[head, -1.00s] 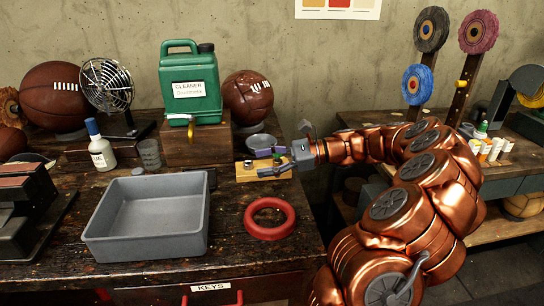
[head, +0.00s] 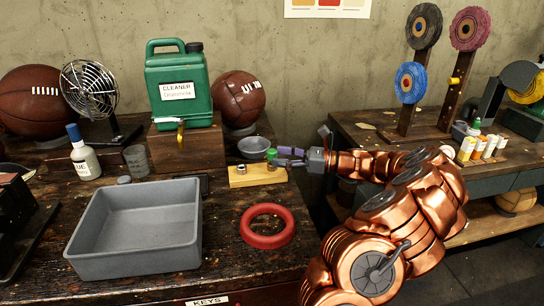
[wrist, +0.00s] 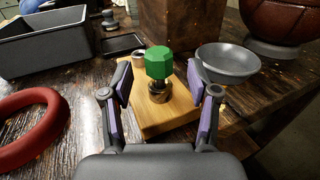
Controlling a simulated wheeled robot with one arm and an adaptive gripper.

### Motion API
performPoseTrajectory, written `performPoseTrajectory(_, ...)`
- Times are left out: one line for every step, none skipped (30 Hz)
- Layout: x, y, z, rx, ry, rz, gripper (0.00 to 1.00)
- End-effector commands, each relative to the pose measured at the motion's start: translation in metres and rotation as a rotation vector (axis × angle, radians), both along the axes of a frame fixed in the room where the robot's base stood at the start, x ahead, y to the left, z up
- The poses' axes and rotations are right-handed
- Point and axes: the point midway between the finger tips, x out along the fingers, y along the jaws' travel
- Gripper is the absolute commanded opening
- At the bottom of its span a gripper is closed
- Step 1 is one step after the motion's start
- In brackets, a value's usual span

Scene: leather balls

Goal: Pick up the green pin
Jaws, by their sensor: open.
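The green pin (wrist: 159,62) has a faceted green head on a short metal stem. It stands upright in a metal collar on a wooden block (wrist: 157,120). In the head view the pin (head: 271,154) shows small, near the right end of the block (head: 247,178). My gripper (wrist: 160,84) is open, with one purple-padded finger on each side of the pin in the wrist view and visible gaps to both. In the head view my gripper (head: 282,157) is at the pin's right side. No contact shows.
A small metal piece (head: 240,169) sits on the block's left part. A grey bowl (head: 254,147) stands behind the block. A red ring (head: 267,240) and a grey tray (head: 137,256) lie in front. The green cleaner can (head: 181,92) stands on a wooden box behind left.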

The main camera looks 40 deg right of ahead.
Motion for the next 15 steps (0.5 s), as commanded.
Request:
performPoseTrajectory(0.006, 0.006, 0.002, 0.001, -0.001, 0.003, 0.60)
performPoseTrajectory(0.009, 0.010, 0.002, 0.000, 0.000, 0.003, 0.60)
performPoseTrajectory(0.013, 0.014, 0.001, 0.001, 0.001, 0.004, 0.60)
performPoseTrajectory(0.016, 0.016, 0.001, 0.001, 0.001, 0.004, 0.60)
performPoseTrajectory(0.018, 0.018, 0.001, 0.001, 0.000, 0.005, 0.60)
performPoseTrajectory(0.020, 0.021, 0.001, 0.001, 0.000, 0.005, 0.60)
performPoseTrajectory(0.022, 0.022, 0.001, 0.001, 0.000, 0.004, 0.60)
performPoseTrajectory(0.022, 0.022, 0.001, 0.001, 0.000, 0.004, 0.60)
performPoseTrajectory(0.023, 0.022, 0.001, 0.001, -0.001, 0.003, 0.60)
performPoseTrajectory(0.023, 0.022, 0.001, 0.001, -0.001, 0.003, 0.60)
performPoseTrajectory(0.023, 0.022, 0.001, 0.001, -0.001, 0.002, 0.60)
performPoseTrajectory(0.023, 0.022, 0.001, 0.001, -0.001, 0.002, 0.60)
performPoseTrajectory(0.023, 0.022, 0.001, 0.001, -0.001, 0.002, 0.60)
performPoseTrajectory(0.023, 0.022, 0.001, 0.001, -0.001, 0.002, 0.59)
performPoseTrajectory(0.023, 0.022, 0.001, 0.000, 0.000, 0.002, 0.55)
